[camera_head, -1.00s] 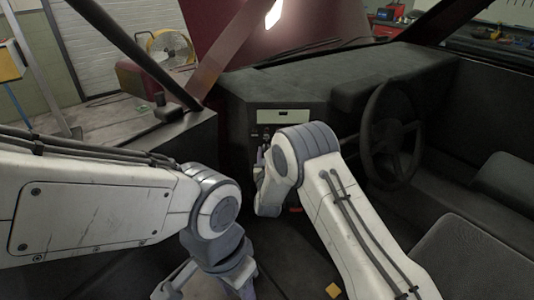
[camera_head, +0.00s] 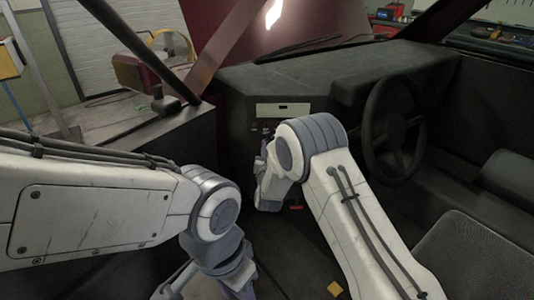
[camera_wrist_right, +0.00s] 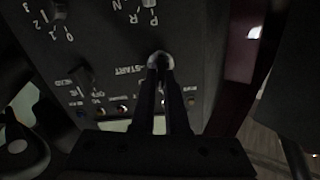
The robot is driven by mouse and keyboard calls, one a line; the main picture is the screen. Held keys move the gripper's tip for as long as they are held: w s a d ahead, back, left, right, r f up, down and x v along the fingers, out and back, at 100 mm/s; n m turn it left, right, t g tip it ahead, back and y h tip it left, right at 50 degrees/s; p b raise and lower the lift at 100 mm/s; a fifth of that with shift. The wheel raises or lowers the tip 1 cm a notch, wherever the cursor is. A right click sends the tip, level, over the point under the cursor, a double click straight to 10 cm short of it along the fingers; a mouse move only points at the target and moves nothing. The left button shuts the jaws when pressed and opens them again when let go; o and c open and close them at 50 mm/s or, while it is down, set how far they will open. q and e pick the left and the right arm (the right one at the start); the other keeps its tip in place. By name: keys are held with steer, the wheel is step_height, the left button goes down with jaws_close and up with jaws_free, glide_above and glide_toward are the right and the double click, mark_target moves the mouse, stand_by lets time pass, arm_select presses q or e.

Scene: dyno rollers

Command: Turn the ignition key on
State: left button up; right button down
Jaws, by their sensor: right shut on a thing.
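The ignition switch (camera_wrist_right: 160,55) shows in the right wrist view as a pale round rim on a dark panel, beside the printed word START. My right gripper (camera_wrist_right: 160,68) reaches it with both fingers close together, shut on the small key there. The fingertips cover most of the key, so its turn angle cannot be read. In the head view the right wrist is at the dashboard's centre panel (camera_head: 283,109), and my right arm hides the key. My left arm comes in from the left and ends at the bottom edge, with its gripper out of sight.
Other labelled knobs (camera_wrist_right: 56,12) and a row of small lamps or switches share the panel. A steering wheel (camera_head: 394,130) stands right of my right arm, with a seat (camera_head: 455,255) below. A windscreen pillar (camera_head: 140,50) rises at left.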

steer(key=shift+d+f+m+b, duration=0.1)
steer(key=shift+d+m+b, duration=0.05)
steer(key=shift+m+b, duration=1.45)
steer(key=shift+d+f+m+b, duration=0.1)
steer(key=shift+m+b, duration=1.4)
steer(key=shift+b, duration=0.05)
steer(key=shift+r, duration=0.1)
steer(key=c, duration=0.9)
jaws_free()
steer(key=s, duration=1)
steer(key=shift+s+d+b, duration=0.1)
steer(key=shift+s+b, duration=0.1)
steer(key=shift+b, duration=0.1)
